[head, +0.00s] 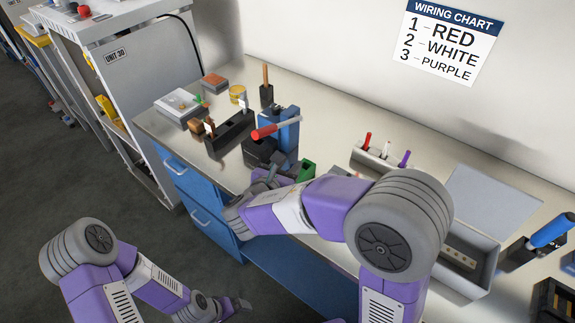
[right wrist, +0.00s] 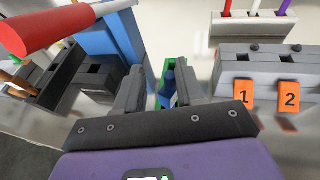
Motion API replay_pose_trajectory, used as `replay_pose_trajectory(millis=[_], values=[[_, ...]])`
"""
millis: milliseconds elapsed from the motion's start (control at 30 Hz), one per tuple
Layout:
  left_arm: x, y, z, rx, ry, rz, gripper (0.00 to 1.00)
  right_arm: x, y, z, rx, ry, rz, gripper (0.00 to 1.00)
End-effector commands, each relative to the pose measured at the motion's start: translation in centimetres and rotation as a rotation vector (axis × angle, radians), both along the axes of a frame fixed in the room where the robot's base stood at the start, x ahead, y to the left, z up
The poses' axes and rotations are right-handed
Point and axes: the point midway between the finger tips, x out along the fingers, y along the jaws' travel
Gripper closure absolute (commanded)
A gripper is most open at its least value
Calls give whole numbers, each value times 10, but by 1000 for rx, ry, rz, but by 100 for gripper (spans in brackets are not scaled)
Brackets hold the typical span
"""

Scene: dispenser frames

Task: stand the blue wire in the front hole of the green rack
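The green rack (head: 306,169) stands on the counter, mostly behind my right arm in the head view. In the right wrist view part of the green rack (right wrist: 167,66) shows just beyond my fingers. A small blue shape (right wrist: 182,88) shows there too, partly covered by the right finger; I cannot tell whether it is the blue wire or which hole it is at. My right gripper (right wrist: 160,84) points at the rack with its fingers apart and nothing clearly held. My left gripper (head: 238,303) is low, off the counter front, its fingers too small to read.
A blue press with a red handle (head: 275,128) stands beside the rack. A light rack (head: 372,160) behind holds red, white and purple wires. A grey block with orange tags (right wrist: 266,68) is right of my fingers. An open grey box (head: 480,240) lies at right.

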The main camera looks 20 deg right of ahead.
Motion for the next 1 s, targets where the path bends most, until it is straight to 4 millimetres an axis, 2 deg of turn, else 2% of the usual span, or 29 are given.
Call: replay_pose_trajectory(millis=[367,467,800,1000], values=[[0,0,4,0,0,0,0,0,0,6,0,0,0,61],[0,0,8,0,0,0,0,-10,10,10,0,0,5,61],[0,0,29,0,0,0,0,-64,53,34,-2,0,6,61],[0,0,35,0,0,0,0,-84,68,41,-1,-1,2,61]])
